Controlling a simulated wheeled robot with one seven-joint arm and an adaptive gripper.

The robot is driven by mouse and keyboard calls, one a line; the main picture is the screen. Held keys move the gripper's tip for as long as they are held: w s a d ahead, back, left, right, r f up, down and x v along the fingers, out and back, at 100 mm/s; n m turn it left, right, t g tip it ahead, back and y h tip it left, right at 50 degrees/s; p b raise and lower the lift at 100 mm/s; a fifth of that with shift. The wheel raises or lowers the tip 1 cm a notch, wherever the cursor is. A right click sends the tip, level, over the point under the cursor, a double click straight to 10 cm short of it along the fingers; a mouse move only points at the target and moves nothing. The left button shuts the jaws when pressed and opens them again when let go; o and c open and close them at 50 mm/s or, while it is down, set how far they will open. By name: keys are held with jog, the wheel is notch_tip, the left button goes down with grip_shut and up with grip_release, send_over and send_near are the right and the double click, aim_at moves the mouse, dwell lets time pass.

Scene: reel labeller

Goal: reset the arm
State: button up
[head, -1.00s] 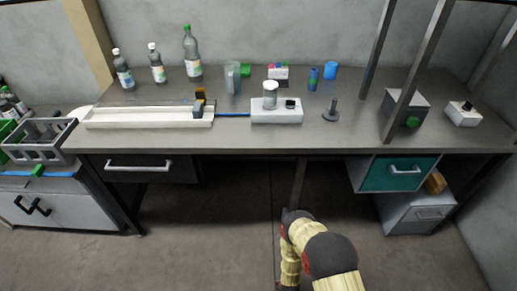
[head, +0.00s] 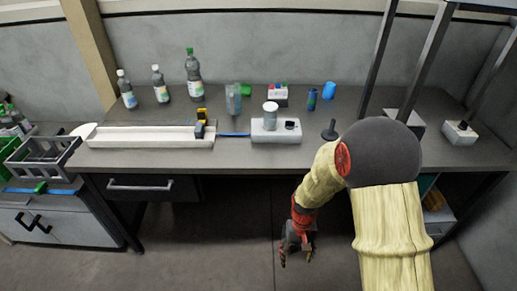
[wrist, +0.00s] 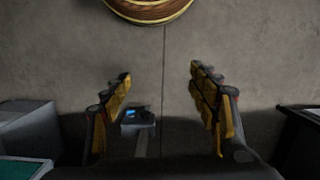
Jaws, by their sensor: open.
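My gripper (head: 297,250) hangs at the end of my folded yellow arm, in front of the bench and below the level of its top. In the wrist view my gripper (wrist: 160,105) is open, its two yellow-padded fingers wide apart with nothing between them. It points toward the grey floor. My upper arm and its dark joint fill the right of the head view and hide part of the bench front and the drawers there.
The grey bench (head: 225,160) carries a white tray (head: 140,137), several bottles (head: 193,75), a white device (head: 276,133) and a dark stand (head: 330,131). A grey crate (head: 38,157) stands at left. Floor in front of the bench is free. A brown round thing (wrist: 148,10) shows in the wrist view.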

jog(key=s+d+r+t+p, duration=0.1)
jog(key=s+r, duration=0.3)
jog(key=r, duration=0.9)
jog(key=s+d+r+t+p, duration=0.1)
jog(key=s+r+t, duration=0.3)
jog(key=r, duration=1)
jog(key=s+d+r+t+p, duration=0.2)
jog(key=s+r, duration=0.4)
jog(key=r, duration=0.8)
jog(key=shift+d+m+t, duration=0.4)
jog(key=shift+d, duration=0.4)
jog(key=shift+c, duration=0.8)
